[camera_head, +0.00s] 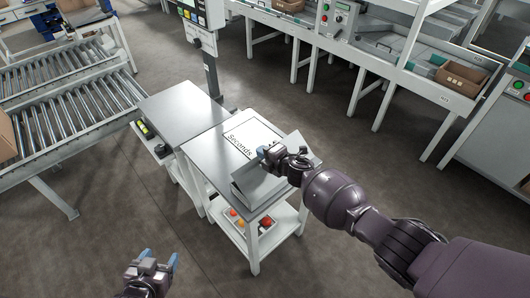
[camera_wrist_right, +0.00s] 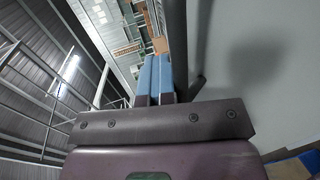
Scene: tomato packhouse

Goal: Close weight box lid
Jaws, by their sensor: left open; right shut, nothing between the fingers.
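A grey box (camera_head: 258,187), which I take to be the weight box, stands on the right end of the steel table. A grey panel (camera_head: 303,146), seemingly its raised lid, stands tilted at its back; my right arm partly hides both, so the lid's exact angle is unclear. My right gripper (camera_head: 266,152) is shut and empty, over the box by the panel. In the right wrist view its blue fingers (camera_wrist_right: 160,78) are together beside a large pale grey surface (camera_wrist_right: 250,65); I cannot tell whether they touch it. My left gripper (camera_head: 158,260) is open and empty, low in front of the table.
A white sheet marked "Seconds" (camera_head: 250,136) lies behind the box. The steel table (camera_head: 185,110) has free room at left. A tray of red and orange items (camera_head: 237,218) sits on the lower shelf. A roller conveyor (camera_head: 65,110) stands left; floor in front is clear.

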